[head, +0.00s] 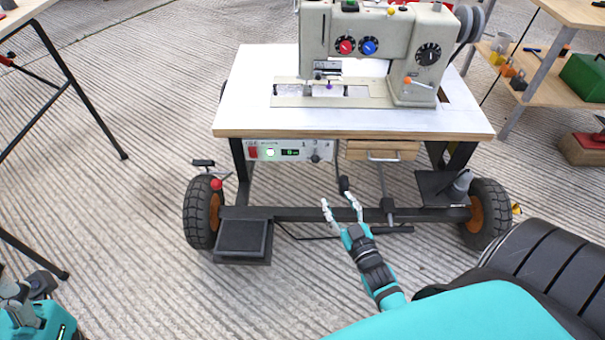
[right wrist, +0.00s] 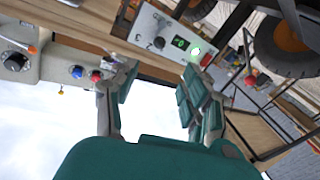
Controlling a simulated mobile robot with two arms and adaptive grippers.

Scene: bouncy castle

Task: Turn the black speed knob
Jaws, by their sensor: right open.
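The control box (head: 291,151) hangs under the front edge of the sewing table, with a red switch, a lit green display and a small black knob (head: 315,157) at its right end. In the right wrist view the knob (right wrist: 159,42) shows at the top, on the box's pale face (right wrist: 146,25). My right gripper (head: 340,203) is open and empty, in front of and below the box and apart from it. In the right wrist view its spread fingers (right wrist: 158,84) point up towards the box.
The sewing machine (head: 375,45) with red, blue and black dials stands on the white tabletop (head: 255,85). A wooden drawer (head: 382,151) is right of the box. A frame bar (head: 290,214), pedal (head: 243,237) and wheels lie below.

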